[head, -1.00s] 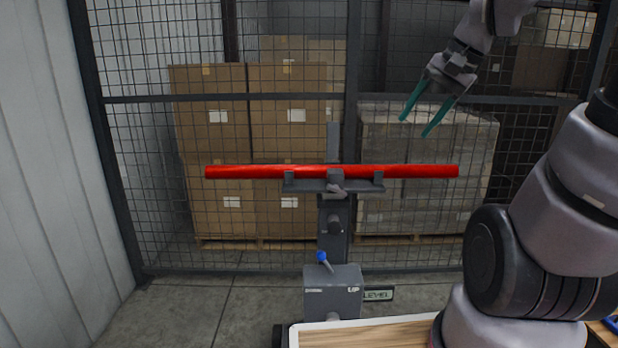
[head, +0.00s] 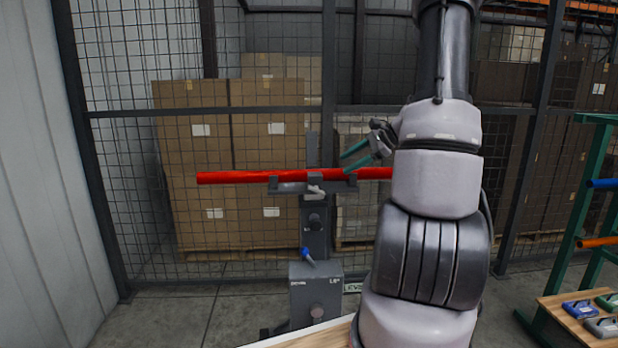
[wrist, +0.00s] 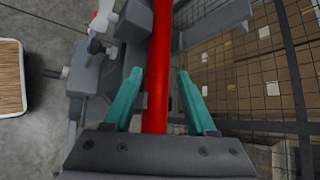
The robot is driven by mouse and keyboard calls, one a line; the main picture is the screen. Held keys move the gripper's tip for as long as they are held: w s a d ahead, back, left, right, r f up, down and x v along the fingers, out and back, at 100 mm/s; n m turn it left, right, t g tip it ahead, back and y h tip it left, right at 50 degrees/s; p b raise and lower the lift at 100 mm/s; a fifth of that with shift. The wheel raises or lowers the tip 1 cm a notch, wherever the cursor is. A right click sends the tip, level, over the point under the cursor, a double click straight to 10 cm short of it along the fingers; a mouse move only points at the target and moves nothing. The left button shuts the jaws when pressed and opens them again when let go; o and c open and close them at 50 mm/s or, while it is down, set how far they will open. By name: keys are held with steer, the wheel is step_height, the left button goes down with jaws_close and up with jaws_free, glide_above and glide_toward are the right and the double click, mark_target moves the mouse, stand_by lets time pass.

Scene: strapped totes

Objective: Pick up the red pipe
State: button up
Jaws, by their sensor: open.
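The red pipe (head: 240,177) lies level across the cradle of a grey stand (head: 314,225) in the head view. Its right part is hidden behind my arm. My gripper (head: 352,158) is at the pipe, just right of the cradle. In the wrist view the red pipe (wrist: 156,100) runs lengthwise between the green fingers of my gripper (wrist: 157,88). The fingers are open, with a gap on each side of the pipe. The grey cradle (wrist: 130,30) shows close beyond the fingertips.
A mesh fence (head: 120,170) stands behind the stand, with stacked cartons (head: 240,150) beyond it. A blue-tipped lever (head: 306,254) is on the stand. At the right is a green rack (head: 590,190) with a blue bar and an orange bar, beside a wooden surface holding small items.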

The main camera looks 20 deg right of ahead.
mark_target(336, 170)
steer(key=x, duration=0.6)
steer(key=shift+w+f, duration=0.25)
steer(key=shift+f, duration=0.2)
jaws_close()
